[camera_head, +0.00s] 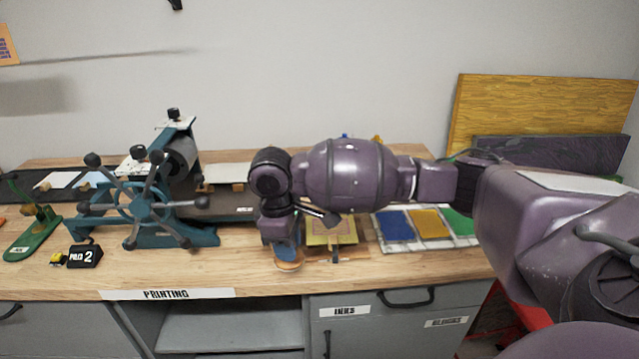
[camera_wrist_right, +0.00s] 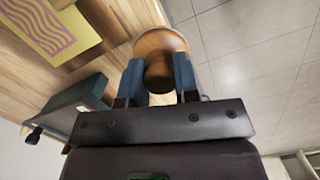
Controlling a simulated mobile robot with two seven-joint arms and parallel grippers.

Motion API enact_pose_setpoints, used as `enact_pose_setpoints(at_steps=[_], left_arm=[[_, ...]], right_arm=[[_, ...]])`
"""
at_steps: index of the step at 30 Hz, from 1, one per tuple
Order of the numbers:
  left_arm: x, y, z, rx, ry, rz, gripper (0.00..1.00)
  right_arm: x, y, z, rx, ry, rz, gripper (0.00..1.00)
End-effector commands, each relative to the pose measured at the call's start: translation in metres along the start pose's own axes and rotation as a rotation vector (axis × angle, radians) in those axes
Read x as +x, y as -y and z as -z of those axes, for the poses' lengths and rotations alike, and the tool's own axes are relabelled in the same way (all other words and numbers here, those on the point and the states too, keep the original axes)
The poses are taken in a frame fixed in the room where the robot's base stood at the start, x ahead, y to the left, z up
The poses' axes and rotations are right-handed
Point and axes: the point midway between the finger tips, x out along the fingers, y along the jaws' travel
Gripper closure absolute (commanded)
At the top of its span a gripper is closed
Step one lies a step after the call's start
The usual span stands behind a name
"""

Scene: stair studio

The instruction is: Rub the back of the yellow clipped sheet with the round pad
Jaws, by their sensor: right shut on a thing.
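The round pad (camera_wrist_right: 160,42) is a brown wooden disc with a knob. My right gripper (camera_wrist_right: 160,76) is shut on the knob between its two blue fingers. In the head view, the pad (camera_head: 288,267) shows below the right gripper (camera_head: 285,248), by the bench's front edge; I cannot tell whether it touches the wood. The yellow sheet (camera_head: 318,239) lies on the bench just right of and behind the pad, partly hidden by my arm. A yellow sheet with purple wavy lines (camera_wrist_right: 52,27) lies apart from the pad in the wrist view. My left gripper is out of view.
A blue-green press with a spoked wheel (camera_head: 140,203) stands left of my gripper. Blue, ochre and green ink patches (camera_head: 427,223) lie to the right. The front strip of the bench (camera_head: 225,275) is clear.

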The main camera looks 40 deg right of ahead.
Motion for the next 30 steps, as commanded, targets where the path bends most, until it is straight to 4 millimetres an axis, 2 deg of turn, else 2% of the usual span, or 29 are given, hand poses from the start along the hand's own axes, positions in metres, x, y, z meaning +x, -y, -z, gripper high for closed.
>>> enact_pose_setpoints(at_steps=[14, 30], left_arm=[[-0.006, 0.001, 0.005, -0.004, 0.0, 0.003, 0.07], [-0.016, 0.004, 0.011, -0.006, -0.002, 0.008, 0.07]], right_arm=[[-0.019, -0.061, -0.007, -0.653, -0.001, -0.081, 0.9], [-0.036, -0.127, -0.026, -1.376, 0.001, -0.169, 0.9]])
